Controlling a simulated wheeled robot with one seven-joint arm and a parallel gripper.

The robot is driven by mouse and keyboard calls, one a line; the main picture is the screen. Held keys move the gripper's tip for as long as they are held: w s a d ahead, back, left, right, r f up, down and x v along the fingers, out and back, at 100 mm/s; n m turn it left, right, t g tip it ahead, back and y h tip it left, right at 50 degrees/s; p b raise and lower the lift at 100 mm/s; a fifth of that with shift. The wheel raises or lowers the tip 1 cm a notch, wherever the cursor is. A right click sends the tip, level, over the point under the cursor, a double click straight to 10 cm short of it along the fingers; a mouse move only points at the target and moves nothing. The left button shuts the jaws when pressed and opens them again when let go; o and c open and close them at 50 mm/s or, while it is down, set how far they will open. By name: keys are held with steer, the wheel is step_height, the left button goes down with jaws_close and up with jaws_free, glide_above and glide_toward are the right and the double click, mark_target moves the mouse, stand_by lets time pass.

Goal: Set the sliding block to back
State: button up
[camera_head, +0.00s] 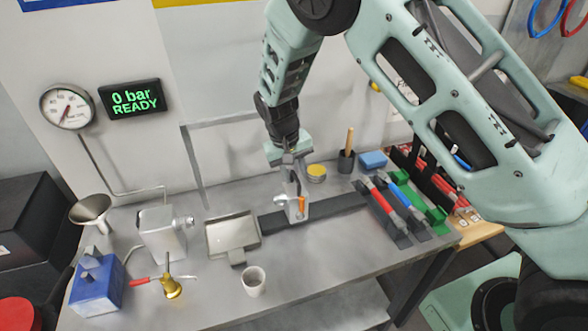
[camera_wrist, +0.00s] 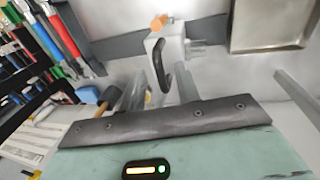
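The sliding block (camera_head: 296,212) is a small light-grey block with an orange pin on it. It sits on a dark rail (camera_head: 341,204) that runs across the bench top. In the wrist view the block (camera_wrist: 166,45) shows a black curved handle (camera_wrist: 160,66).
A grey tray (camera_head: 232,232) is left of the block; a white cup (camera_head: 254,281) stands in front. Red and blue tools (camera_head: 385,203) lie in a rack at right.

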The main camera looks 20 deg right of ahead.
jaws_close()
steer(key=d+b, duration=0.2)
steer(key=d, duration=1.2)
steer(key=shift+d, duration=0.25)
steer(key=shift+r, duration=0.1)
jaws_free()
steer(key=shift+d, duration=0.1)
